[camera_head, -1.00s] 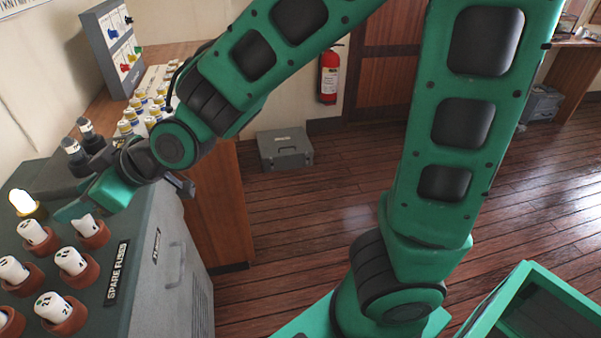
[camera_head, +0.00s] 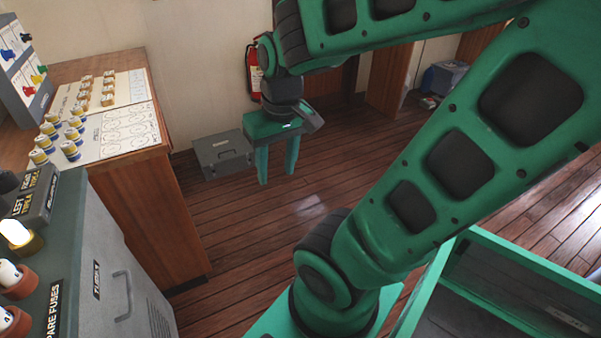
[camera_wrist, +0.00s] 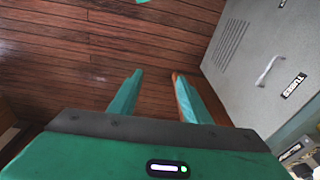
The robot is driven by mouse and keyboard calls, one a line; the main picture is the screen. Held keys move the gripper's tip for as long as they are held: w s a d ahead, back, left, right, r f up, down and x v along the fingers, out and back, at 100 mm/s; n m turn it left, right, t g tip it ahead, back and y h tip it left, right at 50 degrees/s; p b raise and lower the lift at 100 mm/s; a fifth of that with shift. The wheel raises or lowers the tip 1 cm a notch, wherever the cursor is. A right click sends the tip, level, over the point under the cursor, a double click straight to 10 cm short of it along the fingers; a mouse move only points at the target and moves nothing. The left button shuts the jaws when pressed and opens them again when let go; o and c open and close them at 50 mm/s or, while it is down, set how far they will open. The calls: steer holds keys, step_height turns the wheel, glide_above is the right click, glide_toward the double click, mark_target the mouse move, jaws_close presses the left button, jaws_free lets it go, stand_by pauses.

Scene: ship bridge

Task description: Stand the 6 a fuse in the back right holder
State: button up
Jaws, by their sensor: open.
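My gripper (camera_head: 277,180) hangs open and empty over the wooden floor, right of the grey cabinet. In the wrist view its two fingers (camera_wrist: 156,75) are apart with only floor between them. At the left edge of the head view, white-topped fuses (camera_head: 9,274) stand in red-brown holders (camera_head: 20,288) on the cabinet top, beside a "SPARE FUSES" label. I cannot read their ratings, so I cannot tell the 6 A fuse. A glowing lamp (camera_head: 17,233) stands behind them. The back right holder cannot be made out; much of the cabinet top is out of view.
The grey cabinet (camera_head: 130,270) has a door handle and also shows in the wrist view (camera_wrist: 245,65). A grey case (camera_head: 222,155) lies by the wall near a red extinguisher (camera_head: 253,75). Open floor lies between.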

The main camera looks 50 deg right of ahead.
steer(key=s+d+m+g, duration=0.1)
steer(key=s+d+m, duration=0.1)
steer(key=s, duration=0.5)
steer(key=shift+r+m+g, duration=0.25)
steer(key=shift+m+g, duration=0.15)
steer(key=shift+w, duration=0.15)
